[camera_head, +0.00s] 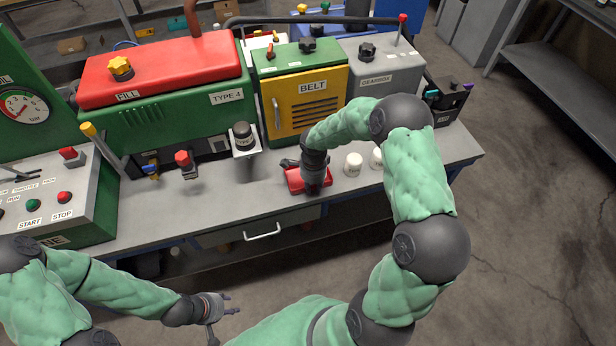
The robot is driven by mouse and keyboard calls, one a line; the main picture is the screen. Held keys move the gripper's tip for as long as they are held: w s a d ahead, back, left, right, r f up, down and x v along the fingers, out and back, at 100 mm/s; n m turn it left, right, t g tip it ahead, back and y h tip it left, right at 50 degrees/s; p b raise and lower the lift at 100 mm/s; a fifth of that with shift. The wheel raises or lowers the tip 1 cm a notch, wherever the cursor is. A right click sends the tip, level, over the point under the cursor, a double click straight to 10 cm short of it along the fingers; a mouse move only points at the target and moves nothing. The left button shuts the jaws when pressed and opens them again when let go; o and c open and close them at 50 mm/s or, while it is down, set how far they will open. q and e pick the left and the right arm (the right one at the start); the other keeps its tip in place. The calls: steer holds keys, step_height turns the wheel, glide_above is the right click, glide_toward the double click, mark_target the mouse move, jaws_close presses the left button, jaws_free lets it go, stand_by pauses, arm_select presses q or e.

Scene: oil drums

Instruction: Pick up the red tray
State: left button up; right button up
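The red tray (296,183) lies on the grey workbench, near its front edge and left of two white containers. My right gripper (305,187) points down at the tray and overlaps it in view. The wrist hides its fingertips and part of the tray, so I cannot tell whether it grips the tray. A dark item shows at the tray's back left edge. My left gripper (226,314) is low in front of the bench, away from the tray, with its fingers spread and nothing between them.
White containers (353,165) stand right of the tray, one partly behind my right arm. The green, red and yellow machine (305,98) fills the back of the bench. A control box (50,205) with buttons stands at left. A drawer handle (262,232) juts out below the bench top.

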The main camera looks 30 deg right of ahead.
jaws_close()
